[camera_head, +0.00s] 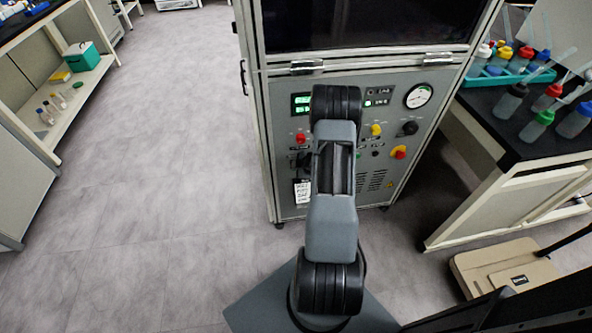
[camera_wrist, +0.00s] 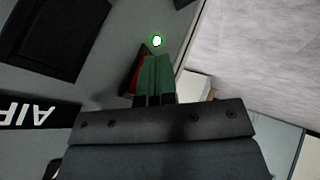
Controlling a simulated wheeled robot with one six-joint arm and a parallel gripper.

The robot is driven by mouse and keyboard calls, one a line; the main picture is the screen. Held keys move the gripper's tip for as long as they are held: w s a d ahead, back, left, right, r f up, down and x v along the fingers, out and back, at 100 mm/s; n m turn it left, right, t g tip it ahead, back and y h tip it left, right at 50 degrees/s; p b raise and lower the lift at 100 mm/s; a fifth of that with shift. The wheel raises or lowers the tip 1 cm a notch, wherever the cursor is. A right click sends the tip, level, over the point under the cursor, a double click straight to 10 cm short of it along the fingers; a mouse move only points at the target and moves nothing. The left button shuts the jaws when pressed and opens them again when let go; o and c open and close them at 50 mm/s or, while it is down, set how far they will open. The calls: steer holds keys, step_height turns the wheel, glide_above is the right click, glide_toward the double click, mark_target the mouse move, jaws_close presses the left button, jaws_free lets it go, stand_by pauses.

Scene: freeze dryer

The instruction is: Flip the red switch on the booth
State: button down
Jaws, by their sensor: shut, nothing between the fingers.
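The booth (camera_head: 285,180) is a grey cabinet with a control panel, in the middle of the head view. A red knob (camera_head: 300,138) shows on its panel left of my arm, and a red and yellow knob (camera_head: 399,152) shows to the right. In the wrist view, my gripper (camera_wrist: 156,62) is shut and empty, its greenish fingers pressed together close to the panel. A red part (camera_wrist: 139,72), partly hidden, shows just left of the fingers; I cannot tell whether they touch it. In the head view my arm hides the gripper and the panel's middle.
A small green-ringed light (camera_wrist: 157,41) sits just beyond the fingertips. A black label (camera_wrist: 38,115) is at the left of the wrist view. A gauge (camera_head: 419,96) is at the panel's upper right. A bench (camera_head: 510,150) with bottles stands right; the floor (camera_head: 150,190) left is clear.

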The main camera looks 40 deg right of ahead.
steer(key=shift+w+r+p, duration=0.1)
steer(key=shift+r+p, duration=0.65)
steer(key=shift+r, duration=0.1)
steer(key=s+a+r+p, duration=0.1)
steer(key=s+r, duration=0.6)
steer(key=s, duration=0.3)
steer(key=shift+s+a, duration=0.3)
steer(key=shift+a, duration=0.05)
steer(key=shift+f, duration=0.1)
steer(key=s+a+b, duration=0.1)
steer(key=s+a, duration=0.3)
steer(key=s, duration=0.4)
steer(key=shift+a, duration=0.15)
stand_by(0.6)
